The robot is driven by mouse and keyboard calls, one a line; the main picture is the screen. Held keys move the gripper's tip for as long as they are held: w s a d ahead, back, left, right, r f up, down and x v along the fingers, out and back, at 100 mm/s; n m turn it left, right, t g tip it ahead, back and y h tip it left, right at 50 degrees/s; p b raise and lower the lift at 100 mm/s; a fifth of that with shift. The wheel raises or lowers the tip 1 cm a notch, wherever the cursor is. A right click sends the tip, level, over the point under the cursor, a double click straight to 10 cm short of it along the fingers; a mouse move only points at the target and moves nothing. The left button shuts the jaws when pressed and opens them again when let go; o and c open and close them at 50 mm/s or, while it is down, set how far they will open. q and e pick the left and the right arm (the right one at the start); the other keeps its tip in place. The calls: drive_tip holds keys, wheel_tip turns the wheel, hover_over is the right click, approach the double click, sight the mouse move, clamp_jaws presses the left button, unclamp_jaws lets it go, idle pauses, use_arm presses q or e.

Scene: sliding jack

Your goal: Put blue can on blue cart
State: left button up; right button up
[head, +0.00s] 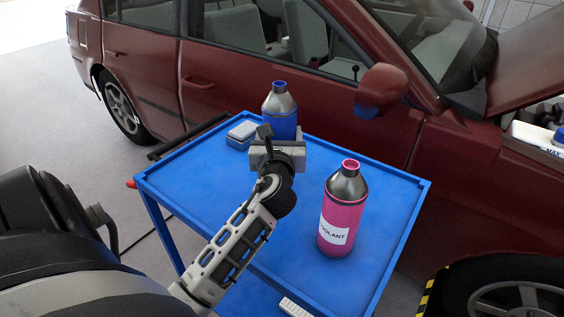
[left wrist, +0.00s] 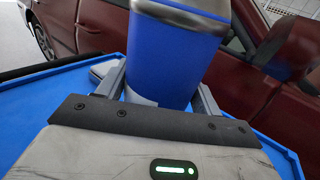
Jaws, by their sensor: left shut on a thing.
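The blue can (head: 280,112) has a silver shoulder and a blue cap. It stands upright over the far part of the blue cart (head: 209,182); whether its base touches the top cannot be told, as my gripper hides it. My left gripper (head: 279,137) is shut on the blue can. In the left wrist view the can (left wrist: 170,55) sits between the two fingers (left wrist: 160,85), filling the gap. The cart top (left wrist: 62,92) shows around it. My right gripper is not in view.
A pink coolant bottle (head: 343,210) stands on the cart's right side. A small blue-grey box (head: 242,134) lies just left of the can. A red car (head: 250,75) stands close behind the cart. The cart top's left part is clear.

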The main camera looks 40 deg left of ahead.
use_arm(q)
drive_tip(key=shift+f+b, duration=1)
drive_tip(key=shift+f, duration=1.65)
drive_tip(key=shift+f, duration=0.1)
drive_tip(key=o, duration=1.5)
drive_tip(key=shift+f, duration=0.1)
drive_tip(key=shift+c, duration=0.2)
drive_tip(key=shift+r, duration=0.3)
drive_tip(key=v, duration=1)
drive_tip(key=shift+s+d+f+b, duration=0.2)
drive_tip(key=shift+d+b, duration=0.05)
drive_tip(key=shift+b, duration=0.1)
drive_tip(key=shift+s+d+r, duration=0.1)
drive_tip(key=shift+s+d, duration=0.35)
drive_tip(key=shift+s, duration=0.1)
